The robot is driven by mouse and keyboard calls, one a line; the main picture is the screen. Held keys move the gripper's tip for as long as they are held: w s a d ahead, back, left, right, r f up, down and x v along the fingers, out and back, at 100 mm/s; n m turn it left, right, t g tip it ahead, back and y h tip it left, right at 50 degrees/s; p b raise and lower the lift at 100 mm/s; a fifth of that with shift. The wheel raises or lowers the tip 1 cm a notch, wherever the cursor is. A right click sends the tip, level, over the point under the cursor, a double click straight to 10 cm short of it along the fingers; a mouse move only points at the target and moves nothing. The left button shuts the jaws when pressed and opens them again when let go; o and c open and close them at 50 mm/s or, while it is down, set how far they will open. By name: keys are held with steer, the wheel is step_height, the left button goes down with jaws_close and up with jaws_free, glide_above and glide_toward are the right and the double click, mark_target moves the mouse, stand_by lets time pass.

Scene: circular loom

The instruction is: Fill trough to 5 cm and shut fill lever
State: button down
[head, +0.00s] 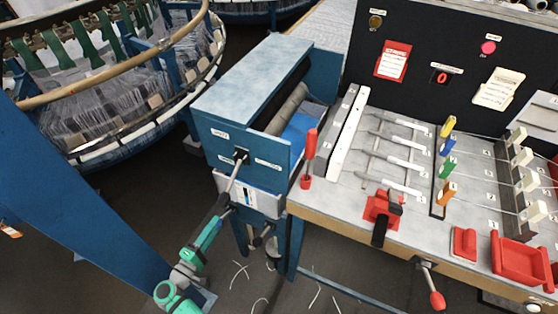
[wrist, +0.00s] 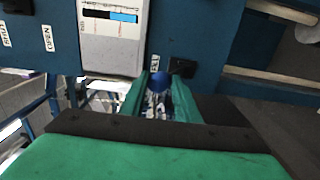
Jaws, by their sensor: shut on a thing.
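The blue trough (head: 240,85) has a pale lid, and a grey roller and blue surface (head: 300,127) show at its open side. A white gauge (head: 265,203) is on its front. In the wrist view the gauge (wrist: 113,45) has a blue bar in its slot; its scale is too small to read. A metal fill lever (head: 235,174) slants down from a black pivot on the trough front to my gripper (head: 226,201). In the wrist view my green-fingered gripper (wrist: 158,88) is shut on a blue knob (wrist: 158,80). The lever's end is hidden in the head view.
OPEN (wrist: 47,38) and SHUT labels sit on the blue front. A grey bench (head: 340,195) with a red-handled lever (head: 309,150), red parts and coloured tabs stands at right. A round loom (head: 120,100) stands at left, with a blue post (head: 70,200) nearby.

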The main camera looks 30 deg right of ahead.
steer(key=shift+w+r, duration=0.15)
steer(key=shift+r, duration=0.2)
steer(key=c, duration=1.4)
jaws_free()
steer(key=shift+o, duration=0.2)
steer(key=shift+f, duration=0.1)
steer(key=v, duration=0.8)
steer(key=shift+f, duration=0.1)
